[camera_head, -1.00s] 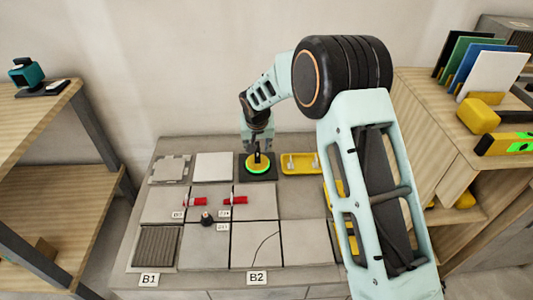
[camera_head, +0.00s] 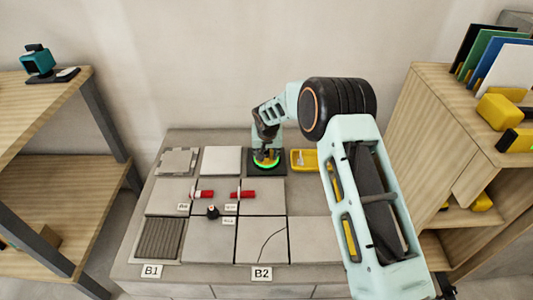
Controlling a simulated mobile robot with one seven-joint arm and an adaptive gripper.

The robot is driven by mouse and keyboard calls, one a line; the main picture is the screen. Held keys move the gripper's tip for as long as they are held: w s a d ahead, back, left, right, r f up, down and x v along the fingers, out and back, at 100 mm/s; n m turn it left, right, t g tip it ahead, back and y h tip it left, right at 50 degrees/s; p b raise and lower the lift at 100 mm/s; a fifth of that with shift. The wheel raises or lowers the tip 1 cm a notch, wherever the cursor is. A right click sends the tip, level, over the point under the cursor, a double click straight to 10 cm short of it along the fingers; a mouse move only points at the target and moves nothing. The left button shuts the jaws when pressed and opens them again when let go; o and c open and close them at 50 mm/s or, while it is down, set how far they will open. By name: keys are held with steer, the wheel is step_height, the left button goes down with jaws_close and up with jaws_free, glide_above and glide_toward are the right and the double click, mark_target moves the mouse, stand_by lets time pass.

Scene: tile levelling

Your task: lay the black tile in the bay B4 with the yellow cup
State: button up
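The black tile (camera_head: 253,171) is at the back of the grey bench, between a white tile and a yellow tray. It looks flat and in line with the tiles beside it. The yellow cup (camera_head: 260,164), with a bright green ring, sits on its middle. My gripper (camera_head: 266,153) points down at the cup's top and appears closed on it; the fingertips are small and partly hidden. Labels B1 (camera_head: 151,271) and B2 (camera_head: 262,273) are on the bench's front edge. I cannot read a B4 label.
The white tile (camera_head: 221,160) is left of the black one. The yellow tray (camera_head: 303,160) is close on its right. Upright coloured panels (camera_head: 505,68) stand on the right cabinet.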

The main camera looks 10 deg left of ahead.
jaws_close()
stand_by(0.3)
stand_by(0.4)
steer(key=shift+c, duration=0.2)
jaws_free()
